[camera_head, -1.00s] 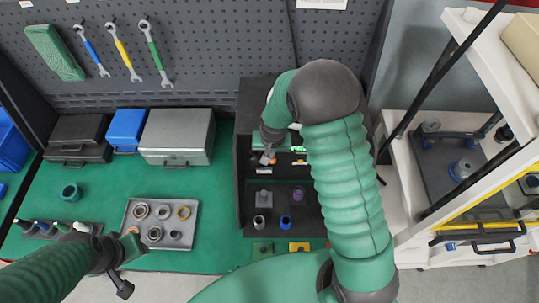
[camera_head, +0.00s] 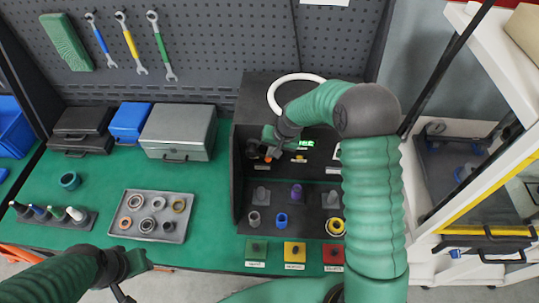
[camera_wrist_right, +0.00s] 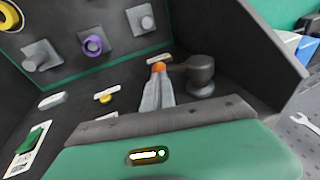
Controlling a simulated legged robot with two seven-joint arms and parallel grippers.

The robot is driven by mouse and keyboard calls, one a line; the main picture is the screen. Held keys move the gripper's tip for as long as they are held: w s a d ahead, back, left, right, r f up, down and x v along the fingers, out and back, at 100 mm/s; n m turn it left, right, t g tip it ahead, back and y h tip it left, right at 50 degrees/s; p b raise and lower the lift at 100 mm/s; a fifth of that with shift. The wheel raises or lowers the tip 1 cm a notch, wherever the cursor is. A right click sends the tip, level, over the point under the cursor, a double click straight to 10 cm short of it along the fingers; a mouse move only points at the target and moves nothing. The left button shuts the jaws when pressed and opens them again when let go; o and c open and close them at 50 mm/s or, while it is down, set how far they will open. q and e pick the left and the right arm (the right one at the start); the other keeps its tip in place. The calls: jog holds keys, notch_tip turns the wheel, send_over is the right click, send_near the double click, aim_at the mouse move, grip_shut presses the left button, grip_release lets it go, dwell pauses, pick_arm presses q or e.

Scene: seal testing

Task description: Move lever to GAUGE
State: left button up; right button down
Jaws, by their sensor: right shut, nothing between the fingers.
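The lever (camera_wrist_right: 198,76) is a dark grey round pivot with a short arm ending in an orange tip (camera_wrist_right: 158,67), in the dark test box. In the head view the orange tip (camera_head: 268,156) shows at the box's upper left. My right gripper (camera_wrist_right: 157,88) is shut and empty, with its fingertips at the orange tip; I cannot tell whether they touch. In the head view my right gripper (camera_head: 274,146) partly hides the lever. A pale label (camera_wrist_right: 158,57) lies beside the tip; its text is unreadable. My left gripper (camera_head: 132,265) is over the table's front edge, its opening unclear.
The box (camera_head: 238,185) has side walls close to the lever. A green switch (camera_wrist_right: 32,139) and a yellow button (camera_wrist_right: 105,98) sit nearby. Below are pegs with rings and green, yellow and red pads (camera_head: 333,253). A tray of rings (camera_head: 187,230) stands left.

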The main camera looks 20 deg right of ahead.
aim_at(267, 161)
notch_tip(267, 161, down, 4)
jog(key=t+y+b, duration=0.1)
jog(key=b, duration=0.4)
jog(key=t+y+b, duration=0.1)
jog(key=y+b, duration=0.1)
jog(key=b, duration=0.3)
jog(key=shift+f, duration=0.25)
jog(key=t+y+b, duration=0.1)
jog(key=b, duration=0.2)
jog(key=f+t+y+b, duration=0.1)
jog(key=y+b, duration=0.1)
jog(key=m+t+y+b, duration=0.1)
jog(key=y+b, duration=0.1)
jog(key=b, duration=0.1)
jog(key=shift+w+a+f+b, duration=0.25)
jog(key=shift+w+a+b, duration=0.05)
jog(key=shift+a+b, duration=0.05)
jog(key=shift+w+a+t+y+b, duration=0.15)
jog(key=shift+a+t+y+b, duration=0.15)
jog(key=shift+t+y+b, duration=0.25)
jog(key=shift+w+a+f+b, duration=0.1)
jog(key=shift+a+b, duration=0.2)
jog(key=shift+b, duration=0.1)
jog(key=shift+d, duration=0.1)
jog(key=shift+s+d, duration=0.25)
jog(key=shift+d, duration=0.05)
jog(key=v, duration=1.6)
jog(key=shift+r+p, duration=0.2)
jog(key=shift+p, duration=0.1)
jog(key=shift+w, duration=0.15)
